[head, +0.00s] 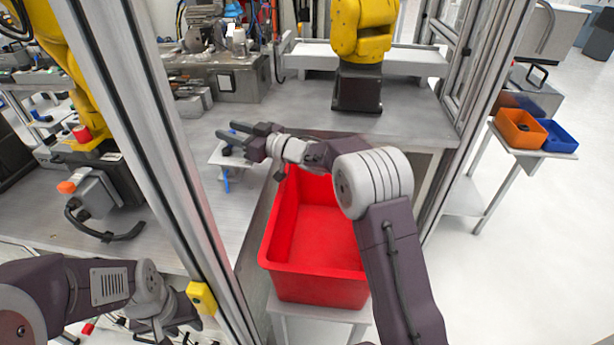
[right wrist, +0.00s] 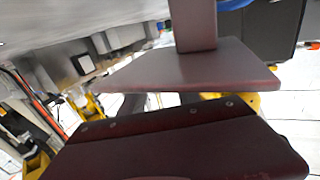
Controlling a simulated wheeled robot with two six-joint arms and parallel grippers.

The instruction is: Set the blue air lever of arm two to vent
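A small light-coloured bracket (head: 232,160) stands on the bench at centre left. A blue part (head: 227,180) shows on it, and a darker blue bit lies just under my right fingertips. I cannot tell which is the air lever or how it is set. My right gripper (head: 233,130) points left above the bracket, with a gap between its fingers and nothing seen between them. In the right wrist view, dark maroon plates fill the middle and hide much behind them. My left gripper (head: 165,325) is low at the left; its fingers are unclear.
A red bin (head: 318,287) stands below my right arm. A grey upright post (head: 165,130) stands between my two arms. Yellow robot arms stand at the left (head: 85,95) and at the back (head: 360,32). Orange (head: 519,143) and blue (head: 562,150) bins sit at the right.

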